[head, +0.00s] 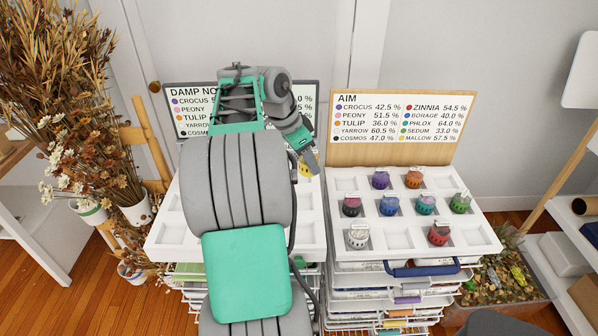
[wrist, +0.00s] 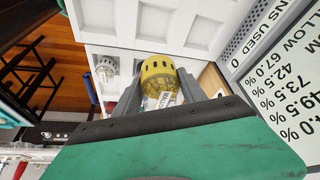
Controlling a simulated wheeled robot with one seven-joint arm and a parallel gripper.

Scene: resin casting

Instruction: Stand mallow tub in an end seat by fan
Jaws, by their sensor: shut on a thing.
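My gripper (head: 303,152) is shut on the yellow mallow tub (head: 305,170), above the right part of the left white tray (head: 172,236). In the wrist view the yellow tub (wrist: 158,70) sits between the two grey fingers, its slotted end pointing away and a pale label near my palm. White square seats (wrist: 152,20) show empty beyond it. My arm hides most of the left tray in the head view. A grey perforated strip (wrist: 233,44) runs beside the sign in the wrist view; I cannot tell whether it is the fan.
The right white tray (head: 480,247) holds several coloured tubs, with some empty seats. The AIM board (head: 388,128) stands behind it; the DAMP board (head: 190,127) stands behind the left tray. A pale tub (wrist: 105,68) shows in the wrist view. Dried flowers (head: 45,100) stand at left.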

